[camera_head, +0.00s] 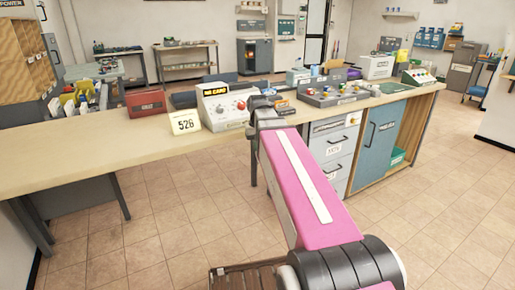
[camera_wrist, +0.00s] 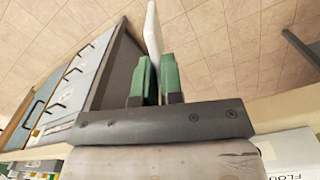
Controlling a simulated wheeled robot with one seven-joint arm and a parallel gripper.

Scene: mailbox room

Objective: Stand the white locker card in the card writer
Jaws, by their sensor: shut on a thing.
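The card writer (camera_head: 226,106) is a pale box with red knobs and a dark display reading "NO CARD", standing on the counter. My gripper (camera_head: 262,103) is just right of it in the head view, mostly hidden by my pink arm. In the wrist view my gripper (camera_wrist: 154,80) has its green fingers shut on the white locker card (camera_wrist: 152,35). The card shows nearly edge-on, slightly tilted, and sticks out beyond the fingertips, clear of any surface there. I cannot make out the held card in the head view.
A cream sign reading "526" (camera_head: 185,122) stands left of the card writer. A dark red box (camera_head: 146,103) is behind it. A tray of coloured parts (camera_head: 333,93) stands to the right. The counter's front left (camera_head: 80,148) is bare. Drawers (camera_head: 334,150) are below.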

